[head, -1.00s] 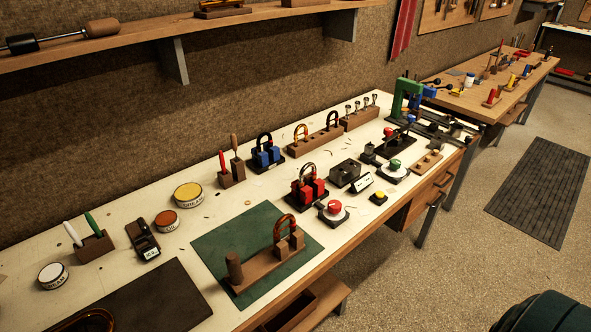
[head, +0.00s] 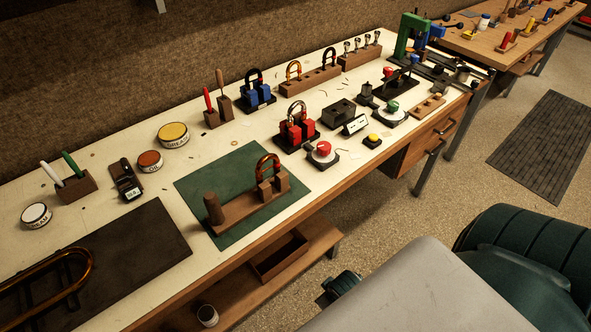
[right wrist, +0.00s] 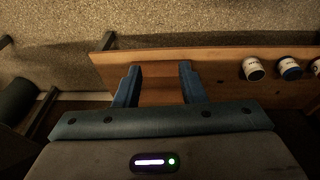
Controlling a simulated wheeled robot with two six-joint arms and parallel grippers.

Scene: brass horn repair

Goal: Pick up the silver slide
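Several U-shaped slides stand on the long bench in the head view. The one in the red blocks (head: 297,132) has the palest, most silvery bow (head: 296,106), but warm light makes its metal hard to tell. A dark slide (head: 254,77) stands in blue blocks behind it. A copper-coloured slide (head: 268,163) stands in a wooden holder on the green mat. My right gripper (right wrist: 159,85) is open and empty in the right wrist view, its two blue fingers apart over a wooden surface. My left gripper is in no view.
Tins (head: 173,134) and a dark mat (head: 100,265) lie left. An open bin (head: 280,256) sits under the bench.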

